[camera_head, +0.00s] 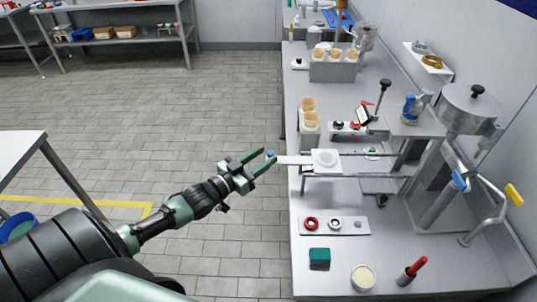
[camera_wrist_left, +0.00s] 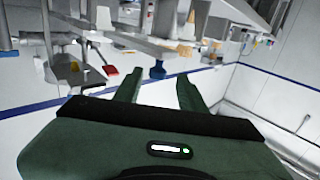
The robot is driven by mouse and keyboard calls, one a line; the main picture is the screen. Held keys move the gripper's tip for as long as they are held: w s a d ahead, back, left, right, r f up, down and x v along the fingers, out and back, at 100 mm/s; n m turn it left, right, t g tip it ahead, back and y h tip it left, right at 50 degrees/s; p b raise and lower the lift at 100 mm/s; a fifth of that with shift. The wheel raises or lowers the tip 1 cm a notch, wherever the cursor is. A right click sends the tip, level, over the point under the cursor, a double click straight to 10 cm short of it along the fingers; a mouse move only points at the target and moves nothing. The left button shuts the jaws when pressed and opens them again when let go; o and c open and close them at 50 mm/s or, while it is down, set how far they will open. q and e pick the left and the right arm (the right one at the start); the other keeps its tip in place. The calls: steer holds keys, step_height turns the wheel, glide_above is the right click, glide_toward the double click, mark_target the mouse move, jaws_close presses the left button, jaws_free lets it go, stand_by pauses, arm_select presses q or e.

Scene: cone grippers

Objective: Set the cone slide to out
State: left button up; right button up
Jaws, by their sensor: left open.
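The cone slide (camera_head: 325,161) is a white plate with a round ring, on two metal rails at the left side of the machine. Its flat white handle (camera_head: 292,160) sticks out past the table's left edge and ends in a small blue knob (camera_head: 270,153). My left gripper (camera_head: 268,160) is open, with its green fingertips right at the knob. I cannot tell whether they touch it. In the left wrist view the open fingers (camera_wrist_left: 158,92) have nothing clasped between them, and a blue piece (camera_wrist_left: 157,71) shows beyond the tips. My right gripper is out of view.
The metal table (camera_head: 330,280) carries a tray with rings (camera_head: 333,225), a green block (camera_head: 319,258), a cream-topped cup (camera_head: 363,277) and a red-handled tool (camera_head: 413,270). Cones (camera_head: 309,104) stand in a holder behind the slide.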

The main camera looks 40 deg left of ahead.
arm_select(q)
steer(key=shift+s+a+b, duration=0.1)
steer(key=shift+s+a, duration=0.1)
steer(key=shift+s, duration=0.65)
steer(key=shift+s+a+b, duration=0.15)
steer(key=shift+s, duration=0.75)
steer(key=shift+s+a+b, duration=0.1)
steer(key=shift+s+a, duration=0.1)
steer(key=shift+s, duration=0.65)
steer(key=s+a+f+n+g+y+b, duration=0.15)
steer(key=s+f, duration=0.25)
steer(key=f, duration=0.7)
steer(key=s+f+g+y, duration=0.1)
steer(key=s+f+g, duration=0.25)
steer(key=f, duration=0.75)
steer(key=s+a+f+g+y, duration=0.15)
steer(key=s+f, duration=0.25)
steer(key=f, duration=0.6)
steer(key=s+d+f+g+b, duration=0.1)
steer(key=s+d+f+g, duration=0.5)
steer(key=s+f, duration=0.7)
steer(key=s+d+f+m+g, duration=0.1)
steer(key=s+d+f+g, duration=0.1)
steer(key=s+d+f, duration=0.3)
steer(key=s+d+f+m+g+b, duration=0.1)
steer(key=s+d+f, duration=0.4)
steer(key=s, duration=0.7)
steer(key=shift+d+f+g+h, duration=0.15)
steer(key=shift+d+g+h, duration=0.3)
steer(key=shift+d, duration=0.6)
